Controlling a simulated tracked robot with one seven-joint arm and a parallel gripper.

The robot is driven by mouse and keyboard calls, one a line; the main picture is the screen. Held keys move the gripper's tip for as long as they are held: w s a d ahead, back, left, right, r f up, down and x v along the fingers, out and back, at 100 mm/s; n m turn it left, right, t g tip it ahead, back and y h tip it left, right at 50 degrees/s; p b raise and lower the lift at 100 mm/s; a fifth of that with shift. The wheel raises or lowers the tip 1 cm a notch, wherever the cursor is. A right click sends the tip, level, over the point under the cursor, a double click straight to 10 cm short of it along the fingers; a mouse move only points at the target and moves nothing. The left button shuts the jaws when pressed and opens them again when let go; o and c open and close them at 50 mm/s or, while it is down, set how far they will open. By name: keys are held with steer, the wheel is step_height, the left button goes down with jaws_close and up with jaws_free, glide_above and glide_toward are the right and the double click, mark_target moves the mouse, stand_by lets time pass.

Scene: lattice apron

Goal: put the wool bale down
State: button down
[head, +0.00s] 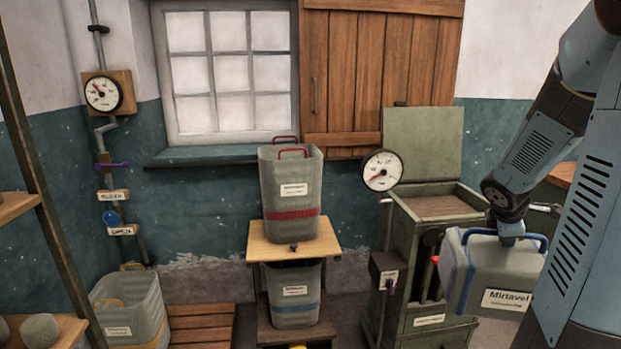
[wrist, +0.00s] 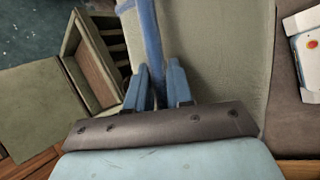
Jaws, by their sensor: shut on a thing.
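The wool bale (head: 478,275) is a grey-green, bin-shaped body with a blue handle and a white label reading "Mirtavel". It hangs at the right of the head view, slightly tilted, in front of the green cabinet. My gripper (head: 511,238) is above it, shut on the blue handle. In the wrist view the fingers of my gripper (wrist: 153,88) close around the handle strap, and the pale side of the bale (wrist: 215,50) fills the middle. The bale's underside is not clearly seen.
A green cabinet (head: 430,287) with a raised lid stands behind the bale. A wooden stand (head: 262,247) holds a red-banded bin (head: 291,190), with a blue-banded bin (head: 295,312) below. A yellow-handled bin (head: 130,308) is at lower left, beside a slatted wooden platform (head: 202,322).

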steer(key=w+a+f+m+g, duration=0.3)
steer(key=w+a+f+m, duration=0.3)
steer(key=a+f, duration=0.7)
steer(key=w+a+f+m+g+h, duration=0.1)
steer(key=w+a+f+m+g, duration=0.3)
steer(key=w+a+f, duration=0.5)
steer(key=a+f+m, duration=0.2)
steer(key=a+f, duration=0.3)
steer(key=f, duration=0.3)
steer(key=shift+a+f+g, duration=0.2)
steer(key=shift+f+g, duration=0.1)
steer(key=shift+w+r, duration=0.1)
steer(key=shift+r, duration=0.05)
